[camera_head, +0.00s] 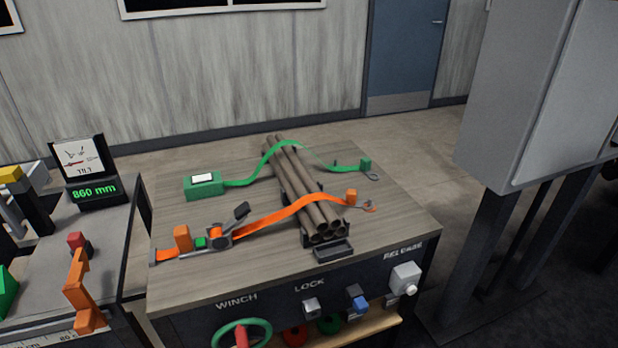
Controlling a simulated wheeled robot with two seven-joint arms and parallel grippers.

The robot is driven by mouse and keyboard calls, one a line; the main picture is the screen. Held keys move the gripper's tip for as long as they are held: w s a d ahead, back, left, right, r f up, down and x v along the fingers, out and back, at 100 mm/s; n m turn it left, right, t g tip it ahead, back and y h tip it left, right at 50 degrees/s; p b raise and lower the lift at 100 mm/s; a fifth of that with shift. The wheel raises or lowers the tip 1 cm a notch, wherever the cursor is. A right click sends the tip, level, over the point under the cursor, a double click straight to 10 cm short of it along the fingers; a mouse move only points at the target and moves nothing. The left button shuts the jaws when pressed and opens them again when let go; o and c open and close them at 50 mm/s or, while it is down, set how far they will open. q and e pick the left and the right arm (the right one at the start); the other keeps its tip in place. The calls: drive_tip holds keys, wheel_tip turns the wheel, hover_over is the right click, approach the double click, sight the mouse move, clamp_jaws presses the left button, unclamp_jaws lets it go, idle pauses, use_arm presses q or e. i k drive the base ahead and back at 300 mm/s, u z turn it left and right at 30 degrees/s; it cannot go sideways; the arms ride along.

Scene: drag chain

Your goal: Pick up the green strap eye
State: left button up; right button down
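The green strap (268,164) runs from a green box with a white display (203,186) over the far part of a bundle of brown pipes (305,185). At its right end is the green strap eye, a small grey ring (373,177) lying on the table beside a small green block (366,164). Neither of my grippers shows in the head view.
An orange strap (270,217) crosses the pipes nearer the front, with a ratchet (218,236) and its own hook end (369,206). The front panel (330,292) has labelled controls. A grey cabinet (545,95) stands at right. The tabletop's right part is mostly clear.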

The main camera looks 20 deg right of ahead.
sight(365, 162)
drive_tip(key=u, duration=3.25)
drive_tip(key=k, duration=2)
drive_tip(key=z, duration=1.7)
